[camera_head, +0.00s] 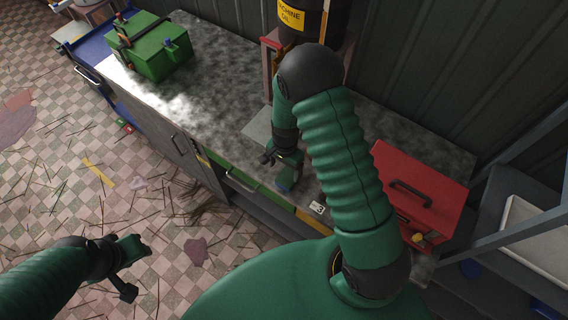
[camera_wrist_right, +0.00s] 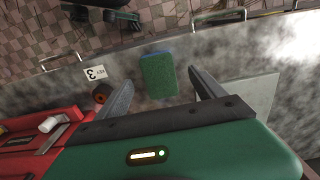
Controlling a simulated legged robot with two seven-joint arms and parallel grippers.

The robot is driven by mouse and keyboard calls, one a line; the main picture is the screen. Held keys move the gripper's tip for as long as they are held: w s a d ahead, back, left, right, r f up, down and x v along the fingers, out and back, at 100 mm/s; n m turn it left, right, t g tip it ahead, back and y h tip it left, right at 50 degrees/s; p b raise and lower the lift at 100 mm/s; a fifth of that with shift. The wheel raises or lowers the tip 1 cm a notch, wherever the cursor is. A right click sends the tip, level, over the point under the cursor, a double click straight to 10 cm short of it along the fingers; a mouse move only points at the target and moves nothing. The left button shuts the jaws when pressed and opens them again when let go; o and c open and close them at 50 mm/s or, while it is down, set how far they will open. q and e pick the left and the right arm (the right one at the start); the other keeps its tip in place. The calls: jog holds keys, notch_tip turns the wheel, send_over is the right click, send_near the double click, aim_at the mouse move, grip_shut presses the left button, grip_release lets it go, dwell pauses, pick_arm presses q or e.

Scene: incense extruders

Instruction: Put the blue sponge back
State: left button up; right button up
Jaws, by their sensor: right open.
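The blue sponge (camera_wrist_right: 160,75) lies on the worktop in the right wrist view, with a green face up and blue showing along its edge. In the head view a small blue part of it (camera_head: 284,187) shows just below my right gripper, which hides most of it. My right gripper (camera_head: 279,160) is open above the worktop. In the wrist view its two fingers (camera_wrist_right: 162,80) stand apart on either side of the sponge, with no clear contact. My left gripper (camera_head: 130,268) is open and empty over the floor at the lower left.
A red toolbox (camera_head: 425,182) stands right on the worktop (camera_head: 215,85), a green toolbox (camera_head: 158,55) at the far left. A machine oil barrel (camera_head: 325,22) stands behind on a red-framed stand. A card marked 3 (camera_head: 317,208) lies near the front edge. The worktop's left middle is clear.

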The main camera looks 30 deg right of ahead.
pick_arm(q)
jog(key=shift+s+d+f+b, duration=0.1)
jog(key=shift+d+f+b, duration=0.25)
jog(key=shift+d, duration=0.5)
pick_arm(e)
jog(key=s+a+r+n+t, duration=0.1)
jog(key=s+a+r+n, duration=0.1)
jog(key=s+r+n, duration=0.2)
jog(key=s+a+r+n+t, duration=0.1)
jog(key=s+a+r+n, duration=0.2)
jog(key=r+n, duration=0.6)
jog(key=shift+s+r+n+t, duration=0.3)
jog(key=shift+s+r, duration=0.6)
jog(key=shift+r, duration=1.05)
